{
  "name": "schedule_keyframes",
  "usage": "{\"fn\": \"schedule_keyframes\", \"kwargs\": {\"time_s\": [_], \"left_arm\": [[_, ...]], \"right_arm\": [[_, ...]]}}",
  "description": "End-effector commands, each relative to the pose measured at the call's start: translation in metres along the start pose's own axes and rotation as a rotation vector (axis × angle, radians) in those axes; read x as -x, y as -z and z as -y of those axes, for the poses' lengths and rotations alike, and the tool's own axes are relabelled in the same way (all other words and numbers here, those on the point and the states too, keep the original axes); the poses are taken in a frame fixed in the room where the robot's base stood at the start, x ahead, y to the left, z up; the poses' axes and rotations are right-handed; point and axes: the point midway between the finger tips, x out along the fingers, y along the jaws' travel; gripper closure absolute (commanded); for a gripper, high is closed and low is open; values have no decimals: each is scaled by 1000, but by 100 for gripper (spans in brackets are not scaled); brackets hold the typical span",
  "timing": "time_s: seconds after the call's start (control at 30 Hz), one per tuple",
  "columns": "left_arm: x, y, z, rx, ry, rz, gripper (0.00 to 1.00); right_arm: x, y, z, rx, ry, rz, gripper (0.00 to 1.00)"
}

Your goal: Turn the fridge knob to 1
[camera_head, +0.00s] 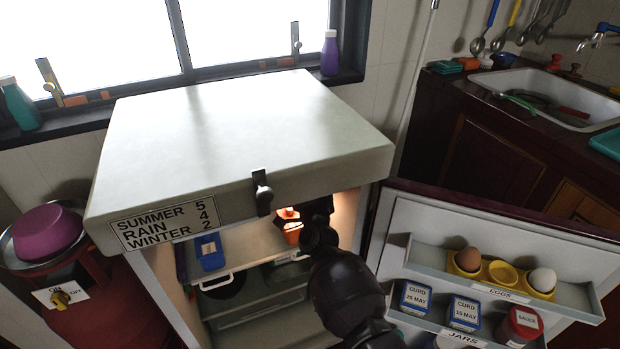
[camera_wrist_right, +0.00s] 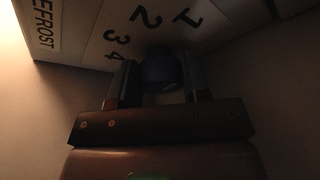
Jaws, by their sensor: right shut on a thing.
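The fridge (camera_head: 240,130) stands open with its light on. My right arm reaches into its upper compartment in the head view; the gripper's tips are hidden there. In the right wrist view my right gripper (camera_wrist_right: 157,78) is shut on the dark blue knob (camera_wrist_right: 160,68), one finger on each side. The knob sits against a pale dial panel (camera_wrist_right: 85,30) with the numbers 1, 2, 3 and 4 showing, and part of the word DEFROST at left. The view is dim, and I cannot tell which number the knob points at. My left gripper is not in view.
The open fridge door (camera_head: 410,235) at right holds eggs (camera_head: 467,260), curd boxes (camera_head: 415,298) and a sauce jar (camera_head: 520,325). Inside are a blue box (camera_head: 209,252) and an orange item (camera_head: 290,225) close to my arm. A label (camera_head: 167,222) lists SUMMER 5, RAIN 4, WINTER 2.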

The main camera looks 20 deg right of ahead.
Motion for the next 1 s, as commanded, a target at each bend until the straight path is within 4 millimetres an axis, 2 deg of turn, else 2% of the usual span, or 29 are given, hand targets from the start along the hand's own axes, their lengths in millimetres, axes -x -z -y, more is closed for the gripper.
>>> {"fn": "schedule_keyframes", "kwargs": {"time_s": [0.13,0.17,0.3,0.33,0.67,0.87,1.0], "left_arm": [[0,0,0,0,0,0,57],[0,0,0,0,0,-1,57],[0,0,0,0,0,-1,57],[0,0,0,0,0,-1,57],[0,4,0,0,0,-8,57],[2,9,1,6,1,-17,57],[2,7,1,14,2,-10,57]], "right_arm": [[0,-1,0,-3,-1,1,80],[0,-1,0,-3,-1,1,55],[0,-1,0,-2,-1,1,34],[0,0,0,-2,-1,1,31],[3,0,0,0,0,1,31],[23,1,1,0,0,0,31],[47,2,1,-1,0,-1,31]]}}
